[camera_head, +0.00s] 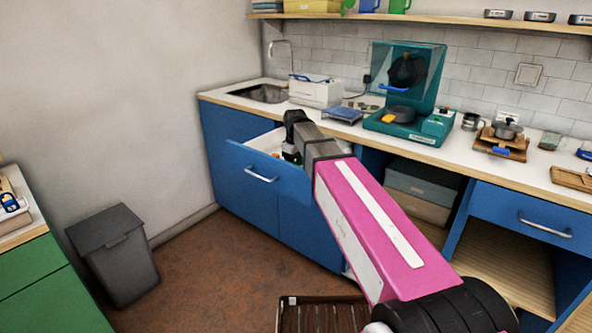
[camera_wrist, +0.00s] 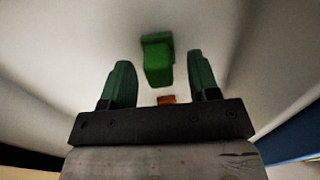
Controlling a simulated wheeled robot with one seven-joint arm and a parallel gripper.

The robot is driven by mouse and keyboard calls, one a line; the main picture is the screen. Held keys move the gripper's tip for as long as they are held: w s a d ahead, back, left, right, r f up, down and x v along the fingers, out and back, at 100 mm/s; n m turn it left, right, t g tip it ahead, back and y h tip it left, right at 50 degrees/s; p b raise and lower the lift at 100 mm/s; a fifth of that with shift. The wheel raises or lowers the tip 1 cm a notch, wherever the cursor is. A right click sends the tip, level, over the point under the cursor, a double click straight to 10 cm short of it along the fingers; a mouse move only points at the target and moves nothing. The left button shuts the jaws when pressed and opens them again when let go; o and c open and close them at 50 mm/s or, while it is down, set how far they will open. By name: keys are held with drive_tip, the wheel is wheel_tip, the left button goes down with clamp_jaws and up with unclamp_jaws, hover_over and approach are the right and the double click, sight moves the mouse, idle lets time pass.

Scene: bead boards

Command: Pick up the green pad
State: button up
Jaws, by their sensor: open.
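The green pad (camera_wrist: 157,60) lies inside the white-lined drawer in the wrist view. It looks like a small green block, a little ahead of my fingertips and roughly between their lines. My gripper (camera_wrist: 160,78) is open, its two dark green fingers apart with nothing held between them. In the head view my arm reaches into the open blue drawer (camera_head: 268,171) below the counter, left of centre. The pad cannot be made out there, as my arm and the drawer front hide much of the inside.
A small orange-brown piece (camera_wrist: 166,100) lies in the drawer between my fingers. The drawer's walls are close around my gripper. The counter (camera_head: 455,158) above carries a teal machine (camera_head: 404,95) and a white box (camera_head: 315,93). A grey bin (camera_head: 113,256) stands on the floor at left.

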sight(296, 163)
drive_tip(key=shift+f, duration=0.15)
drive_tip(key=shift+c, duration=0.3)
clamp_jaws()
wheel_tip(296, 163, up, 10)
idle(0.4)
drive_tip(key=c, duration=0.9)
unclamp_jaws()
drive_tip(key=shift+d, duration=0.1)
